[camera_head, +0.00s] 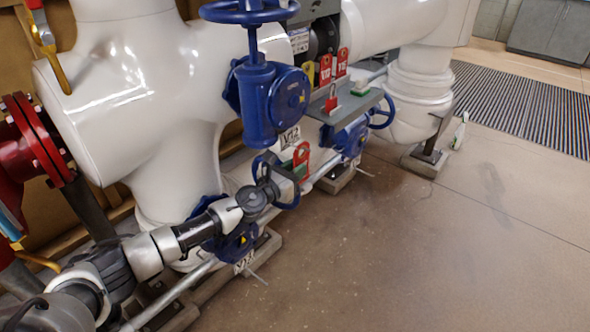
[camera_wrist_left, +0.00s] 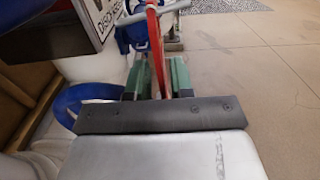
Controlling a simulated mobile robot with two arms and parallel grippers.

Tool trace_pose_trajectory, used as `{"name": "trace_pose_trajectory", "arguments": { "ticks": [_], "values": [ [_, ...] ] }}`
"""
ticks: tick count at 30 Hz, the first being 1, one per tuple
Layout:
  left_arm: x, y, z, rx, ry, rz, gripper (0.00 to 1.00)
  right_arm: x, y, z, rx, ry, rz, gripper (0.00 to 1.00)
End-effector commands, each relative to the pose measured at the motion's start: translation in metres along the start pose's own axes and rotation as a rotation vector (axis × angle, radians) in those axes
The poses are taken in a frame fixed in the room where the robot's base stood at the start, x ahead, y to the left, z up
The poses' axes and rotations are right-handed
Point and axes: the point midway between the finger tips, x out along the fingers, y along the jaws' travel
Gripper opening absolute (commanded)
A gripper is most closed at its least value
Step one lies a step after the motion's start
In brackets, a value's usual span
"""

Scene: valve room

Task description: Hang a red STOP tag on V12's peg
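My left gripper (camera_head: 296,170) reaches in beside the blue valve under the V12 sign (camera_head: 290,137). A red tag (camera_head: 301,155) stands upright between its green fingertips. In the left wrist view the tag (camera_wrist_left: 157,50) shows nearly edge-on. The green fingers (camera_wrist_left: 156,78) stand apart with a gap on each side of it, so they look open around it. A grey rod (camera_wrist_left: 150,18), which may be the peg, crosses at the tag's upper part. I cannot tell whether it passes through the tag's hole. My right gripper is not in view.
A grey tag stand (camera_head: 357,104) holds red tags (camera_head: 342,62), a yellow tag (camera_head: 325,69) and a red padlock (camera_head: 332,103). White pipes and blue handwheels (camera_head: 250,12) crowd the left and the space above my arm.

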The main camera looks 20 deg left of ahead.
Motion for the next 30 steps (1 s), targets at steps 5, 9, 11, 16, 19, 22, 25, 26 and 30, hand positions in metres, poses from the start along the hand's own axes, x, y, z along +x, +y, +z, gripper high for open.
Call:
{"name": "trace_pose_trajectory", "arguments": {
  "ticks": [5,9,11,16,19,22,25,26,30],
  "values": [
    [0.000,0.000,0.000,0.000,0.000,0.000,0.34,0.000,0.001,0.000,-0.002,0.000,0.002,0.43],
    [0.000,0.000,0.000,0.000,0.000,0.000,0.34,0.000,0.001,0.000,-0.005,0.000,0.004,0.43],
    [-0.002,0.000,0.000,0.000,0.000,0.000,0.34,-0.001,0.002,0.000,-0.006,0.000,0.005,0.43],
    [-0.023,0.001,0.001,0.000,0.002,0.001,0.34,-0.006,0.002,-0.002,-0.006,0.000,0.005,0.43],
    [-0.043,0.001,-0.001,0.000,0.004,0.000,0.34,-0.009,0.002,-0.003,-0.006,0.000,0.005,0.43],
    [-0.065,0.000,-0.001,0.001,0.004,-0.001,0.34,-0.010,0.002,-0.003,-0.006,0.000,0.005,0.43],
    [-0.083,0.000,-0.001,0.001,0.002,0.000,0.34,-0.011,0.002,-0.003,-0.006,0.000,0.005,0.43],
    [-0.087,0.000,-0.001,0.001,0.003,0.000,0.34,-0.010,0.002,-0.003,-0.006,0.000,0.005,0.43],
    [-0.103,0.000,-0.001,0.000,0.002,0.000,0.34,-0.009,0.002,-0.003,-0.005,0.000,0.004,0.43]
  ]
}}
